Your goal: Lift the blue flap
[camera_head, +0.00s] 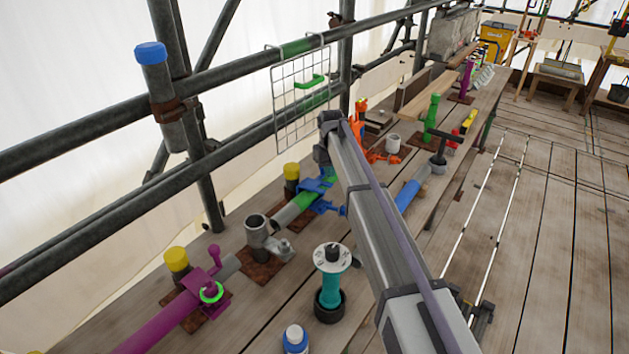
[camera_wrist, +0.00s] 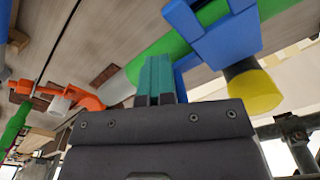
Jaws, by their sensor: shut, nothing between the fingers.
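The blue flap (camera_head: 316,185) is part of a blue clamp-like fitting around a pipe with a green section (camera_head: 327,172) on the wooden bench, left of my arm in the head view. In the wrist view the blue flap (camera_wrist: 222,35) shows large at the upper right, beside the green pipe (camera_wrist: 150,58). My gripper (camera_wrist: 155,62) has its teal fingers shut together and empty. They appear left of the blue fitting, in front of the green pipe; I cannot tell if they touch anything.
A yellow-capped post (camera_head: 291,172) stands beside the blue fitting and shows in the wrist view (camera_wrist: 252,90). A wire grid (camera_head: 298,95) hangs on the scaffold rail behind. A grey metal fitting (camera_head: 262,232) stands nearer.

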